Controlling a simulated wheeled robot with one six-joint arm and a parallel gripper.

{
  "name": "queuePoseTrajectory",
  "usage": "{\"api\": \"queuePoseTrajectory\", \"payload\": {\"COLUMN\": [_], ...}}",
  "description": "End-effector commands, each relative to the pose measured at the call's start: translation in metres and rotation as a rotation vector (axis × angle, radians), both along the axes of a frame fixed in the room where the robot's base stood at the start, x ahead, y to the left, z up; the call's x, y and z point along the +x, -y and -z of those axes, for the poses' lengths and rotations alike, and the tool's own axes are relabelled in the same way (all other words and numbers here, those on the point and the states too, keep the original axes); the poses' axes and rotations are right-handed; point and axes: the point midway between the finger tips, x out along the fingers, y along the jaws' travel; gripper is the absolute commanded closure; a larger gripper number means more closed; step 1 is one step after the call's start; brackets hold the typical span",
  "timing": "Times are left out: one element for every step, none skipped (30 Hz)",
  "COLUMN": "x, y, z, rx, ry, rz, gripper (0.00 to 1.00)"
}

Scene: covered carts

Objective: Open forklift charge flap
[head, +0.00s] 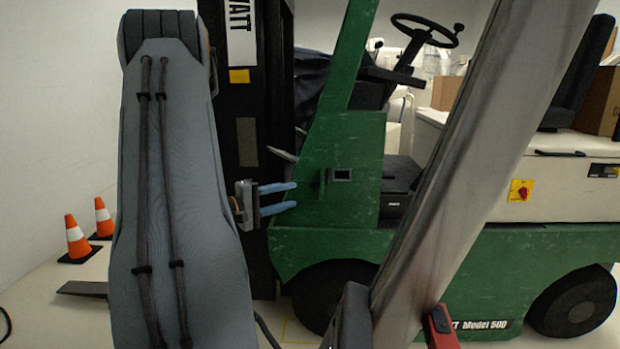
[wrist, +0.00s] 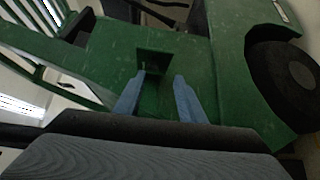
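The green forklift (head: 335,220) stands side-on ahead of me. On its front side panel is a small dark square opening (head: 341,175). A thin green plate, which looks like the charge flap (head: 322,184), stands out from the panel at the opening's left edge. My gripper (head: 293,193) is left of it, its two blue fingers apart and pointing toward it, with a small visible gap. In the wrist view the recess (wrist: 153,65) lies just beyond and between the fingertips (wrist: 160,75). I see nothing held. Contact with the flap cannot be told.
The forklift's black mast (head: 247,130) rises behind my arm. The steering wheel (head: 425,31) and seat are above the panel, and a front wheel (head: 330,295) is below. Two orange cones (head: 77,237) stand on the floor at left. Cardboard boxes (head: 600,100) are at right.

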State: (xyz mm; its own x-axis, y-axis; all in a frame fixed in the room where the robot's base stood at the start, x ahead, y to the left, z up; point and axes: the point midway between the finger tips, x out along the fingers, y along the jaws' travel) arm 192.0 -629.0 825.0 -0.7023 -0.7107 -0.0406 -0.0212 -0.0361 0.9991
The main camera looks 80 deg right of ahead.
Motion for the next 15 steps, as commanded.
{"api": "queuePoseTrajectory", "payload": {"x": [-0.001, -0.001, -0.002, -0.003, -0.005, -0.008, -0.011, -0.015, -0.019, -0.023, -0.026, -0.03, -0.033, -0.037, -0.04], "y": [-0.001, 0.0, 0.001, 0.003, 0.005, 0.008, 0.011, 0.014, 0.019, 0.022, 0.026, 0.03, 0.034, 0.037, 0.041], "z": [-0.007, -0.009, -0.011, -0.012, -0.012, -0.011, -0.011, -0.011, -0.011, -0.011, -0.011, -0.011, -0.011, -0.011, -0.011], "rx": [-0.021, -0.029, -0.037, -0.039, -0.041, -0.04, -0.039, -0.039, -0.039, -0.039, -0.039, -0.038, -0.038, -0.038, -0.039], "ry": [-0.013, -0.018, -0.022, -0.023, -0.023, -0.022, -0.022, -0.022, -0.023, -0.022, -0.022, -0.021, -0.021, -0.021, -0.021], "rz": [-0.009, -0.012, -0.015, -0.016, -0.015, -0.015, -0.014, -0.013, -0.013, -0.012, -0.012, -0.013, -0.013, -0.012, -0.012], "gripper": [0.64, 0.64, 0.64, 0.64, 0.64, 0.64, 0.64, 0.64, 0.64, 0.64, 0.64, 0.64, 0.64, 0.64, 0.64]}}
